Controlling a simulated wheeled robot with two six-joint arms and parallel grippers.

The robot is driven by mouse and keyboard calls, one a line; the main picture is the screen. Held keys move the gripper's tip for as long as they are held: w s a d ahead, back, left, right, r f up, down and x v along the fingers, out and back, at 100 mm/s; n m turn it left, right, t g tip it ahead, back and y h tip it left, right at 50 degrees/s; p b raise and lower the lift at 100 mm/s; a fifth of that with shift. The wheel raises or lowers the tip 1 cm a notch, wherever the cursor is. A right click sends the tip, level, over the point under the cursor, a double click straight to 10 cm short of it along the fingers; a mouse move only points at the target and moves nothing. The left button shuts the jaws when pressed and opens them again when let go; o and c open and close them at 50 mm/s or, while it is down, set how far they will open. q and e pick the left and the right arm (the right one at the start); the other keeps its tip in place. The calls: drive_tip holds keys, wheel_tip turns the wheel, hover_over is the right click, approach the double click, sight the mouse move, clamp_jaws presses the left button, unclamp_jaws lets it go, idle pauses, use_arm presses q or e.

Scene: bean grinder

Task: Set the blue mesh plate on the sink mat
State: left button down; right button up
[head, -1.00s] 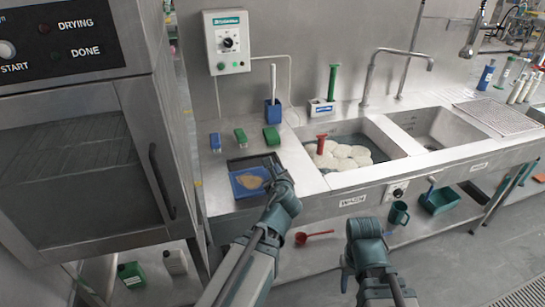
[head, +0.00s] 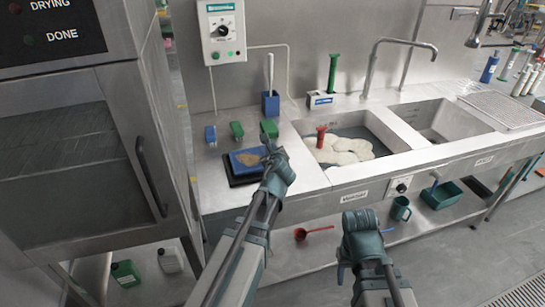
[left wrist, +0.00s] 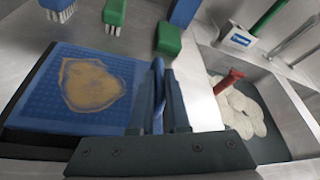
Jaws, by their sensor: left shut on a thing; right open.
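The blue mesh plate (head: 247,157) is square and carries a brown patch of grounds; it also shows in the left wrist view (left wrist: 40,100). My left gripper (head: 270,153) is shut on its right edge, with the blue rim between the fingers in the left wrist view (left wrist: 162,90).
Blue and green brushes (head: 237,130) lie behind the plate. A blue holder (head: 270,103) with a white-handled brush stands near the wall.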

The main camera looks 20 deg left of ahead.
use_arm(q)
drive_tip(key=shift+d+f+b, duration=0.1)
drive_tip(key=shift+f+b, duration=0.4)
drive_tip(key=shift+f, duration=0.45)
drive_tip(key=shift+r, duration=0.1)
use_arm(e)
drive_tip(key=shift+d+f, duration=0.25)
drive_tip(key=shift+f, duration=0.6)
use_arm(q)
drive_tip(key=c, duration=0.9)
unclamp_jaws()
